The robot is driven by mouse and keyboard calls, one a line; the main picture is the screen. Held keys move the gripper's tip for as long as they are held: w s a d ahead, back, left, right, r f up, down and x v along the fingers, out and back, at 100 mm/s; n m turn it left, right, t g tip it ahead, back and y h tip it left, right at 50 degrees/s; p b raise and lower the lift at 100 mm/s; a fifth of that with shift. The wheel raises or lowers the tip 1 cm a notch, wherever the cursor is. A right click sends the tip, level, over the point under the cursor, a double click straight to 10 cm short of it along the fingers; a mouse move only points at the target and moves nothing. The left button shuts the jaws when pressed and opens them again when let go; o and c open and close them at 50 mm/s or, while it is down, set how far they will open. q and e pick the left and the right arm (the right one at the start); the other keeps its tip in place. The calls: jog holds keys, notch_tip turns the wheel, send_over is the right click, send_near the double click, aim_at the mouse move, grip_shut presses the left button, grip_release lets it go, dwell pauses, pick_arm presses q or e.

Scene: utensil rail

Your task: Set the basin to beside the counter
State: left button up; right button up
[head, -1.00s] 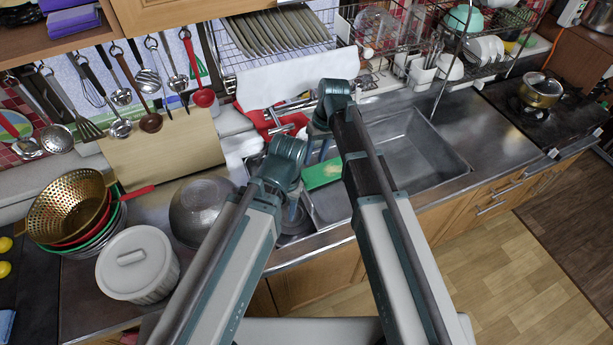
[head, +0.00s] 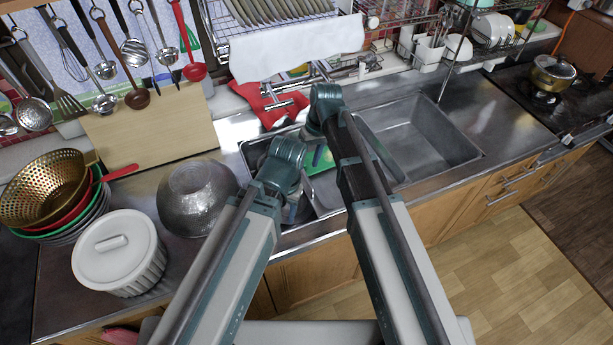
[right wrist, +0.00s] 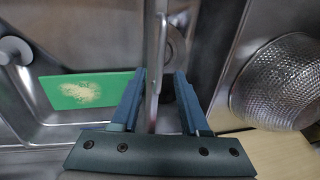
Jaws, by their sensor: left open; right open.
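A round textured metal bowl (head: 197,197), the one basin-like vessel I see standing alone, rests on the steel counter (head: 60,290) left of the sink. A bumpy metal bowl (right wrist: 285,80), which looks like the same one, shows at the right of the right wrist view. My right gripper (right wrist: 160,72) is open with nothing between its fingers, over the sink area and apart from the bowl.
A lidded white pot (head: 120,252) and stacked colanders (head: 50,190) stand left of the bowl. The sink (head: 425,140) holds a green board (right wrist: 82,90). A wooden block (head: 150,130) and hanging utensils are behind. Bare counter lies right of the sink.

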aim_at(305, 173)
jog(key=f, duration=0.1)
jog(key=f+b, duration=0.2)
jog(key=shift+s+a+f, duration=0.1)
jog(key=shift+a+f, duration=0.2)
pick_arm(q)
notch_tip(305, 173, down, 4)
jog(key=shift+r, duration=0.25)
pick_arm(e)
jog(key=shift+r, duration=0.1)
grip_shut()
dwell(0.7)
